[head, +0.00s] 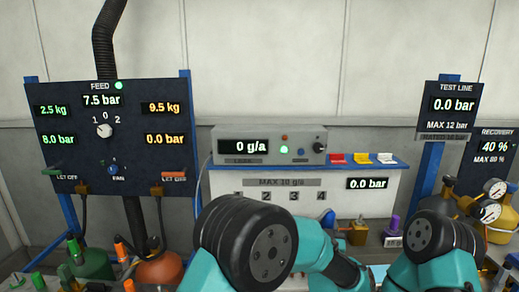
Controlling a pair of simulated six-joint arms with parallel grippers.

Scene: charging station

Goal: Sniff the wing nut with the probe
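I cannot make out the wing nut or the probe in the head view. A grey leak meter (225,147) sits on the back bench and reads 0 g/a, with a green lamp lit. A thin cable hangs from its left side. My two teal arms fill the bottom centre and bottom right, and they hide much of the bench front. Both grippers are out of sight, below the frame or behind the arm links.
A dark feed panel (62,158) stands at left, with green and orange bottles (160,268) below. A white cabinet (353,203) with numbered spots stands in the middle. A test line panel (452,121), gauges (490,211) and a yellow cylinder (503,172) are at right.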

